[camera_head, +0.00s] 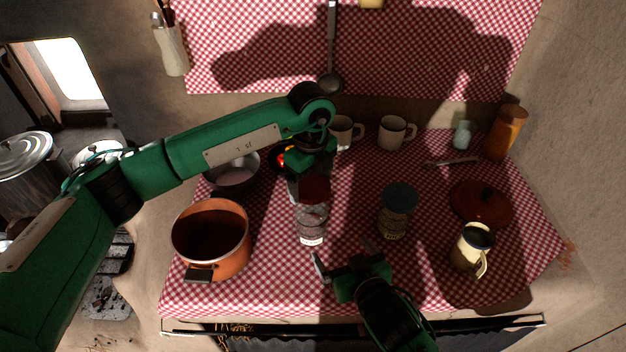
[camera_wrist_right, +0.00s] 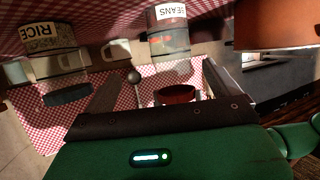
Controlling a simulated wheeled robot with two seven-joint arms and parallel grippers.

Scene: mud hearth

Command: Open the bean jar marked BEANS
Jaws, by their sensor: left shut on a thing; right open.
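The bean jar (camera_head: 311,224) is clear glass with a white label low on its side and stands upright on the checked cloth. In the right wrist view the jar (camera_wrist_right: 170,40) appears upside down and its label reads BEANS. Its dark red lid (camera_head: 314,187) is at the top; it also shows in the wrist view (camera_wrist_right: 176,94). I cannot tell whether the lid is loose. My left gripper (camera_head: 309,185) comes from above and is shut on the lid, its fingers partly hidden. My right gripper (camera_head: 345,254) is open and empty, in front of the jar and apart from it.
A jar marked RICE (camera_head: 396,215) stands right of the bean jar. An orange pot (camera_head: 243,240) is at the left. A cream jug (camera_head: 468,252), a red-brown lid (camera_head: 481,203) and an orange canister (camera_head: 505,134) are at the right. Mugs (camera_head: 392,133) stand behind.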

